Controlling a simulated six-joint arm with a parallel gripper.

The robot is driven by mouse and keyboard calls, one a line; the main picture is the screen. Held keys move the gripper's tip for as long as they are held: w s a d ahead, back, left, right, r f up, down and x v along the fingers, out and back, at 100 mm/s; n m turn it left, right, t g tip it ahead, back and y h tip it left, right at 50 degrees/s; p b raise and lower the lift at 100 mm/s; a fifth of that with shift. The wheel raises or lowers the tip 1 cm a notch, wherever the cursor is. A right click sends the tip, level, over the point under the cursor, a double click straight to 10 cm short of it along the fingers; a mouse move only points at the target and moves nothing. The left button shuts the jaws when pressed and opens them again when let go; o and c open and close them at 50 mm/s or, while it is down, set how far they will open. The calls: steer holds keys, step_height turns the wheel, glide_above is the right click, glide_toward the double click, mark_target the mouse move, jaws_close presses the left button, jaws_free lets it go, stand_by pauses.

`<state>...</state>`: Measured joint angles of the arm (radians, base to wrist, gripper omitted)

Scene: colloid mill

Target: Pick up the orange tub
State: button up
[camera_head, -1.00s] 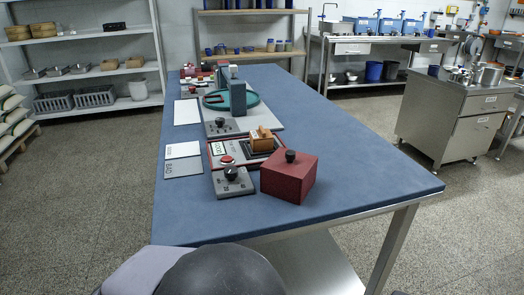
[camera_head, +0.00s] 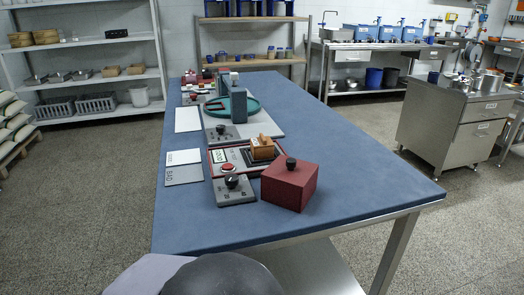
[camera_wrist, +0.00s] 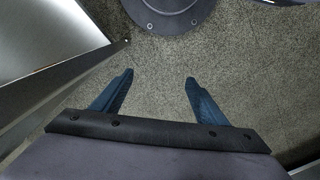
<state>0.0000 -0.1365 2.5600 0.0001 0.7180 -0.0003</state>
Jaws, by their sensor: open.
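A small orange tub-like object (camera_head: 263,146) sits at a dark square part of a red-edged panel on the blue table, in the head view. It is small there and partly behind the dark red box. My gripper (camera_wrist: 158,78) shows in the wrist view with its two blue fingers wide apart and nothing between them. It is above the speckled floor, well away from the orange object. The orange object is not in the wrist view.
A dark red box (camera_head: 290,186) with a black knob stands just in front of the orange object. A grey knob unit (camera_head: 234,192) is to its left. A teal round dish (camera_head: 240,106) is behind. The blue table's (camera_head: 370,170) right side is clear.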

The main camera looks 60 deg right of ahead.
steer(key=w+r+t+p, duration=0.1)
steer(key=w+r+p, duration=0.2)
steer(key=r+p, duration=1)
steer(key=w+r+t+p, duration=0.1)
steer(key=w+r+p, duration=0.1)
steer(key=r+p, duration=1.1)
steer(key=w+d+r+m+p, duration=0.2)
steer(key=w+d+r+p, duration=0.45)
steer(key=r+p, duration=0.4)
steer(key=r+m+t+h+p, duration=0.1)
steer(key=m+h, duration=0.2)
steer(key=m, duration=0.5)
glide_above(263, 138)
steer(key=s+a, duration=0.1)
steer(key=s, duration=0.1)
steer(key=shift+w+a+p+x, duration=0.15)
steer(key=shift+p+x, duration=0.7)
steer(key=shift+x, duration=0.9)
steer(key=shift+w+a+p+x, duration=0.15)
steer(key=shift+p+x, duration=0.7)
steer(key=shift+x, duration=0.9)
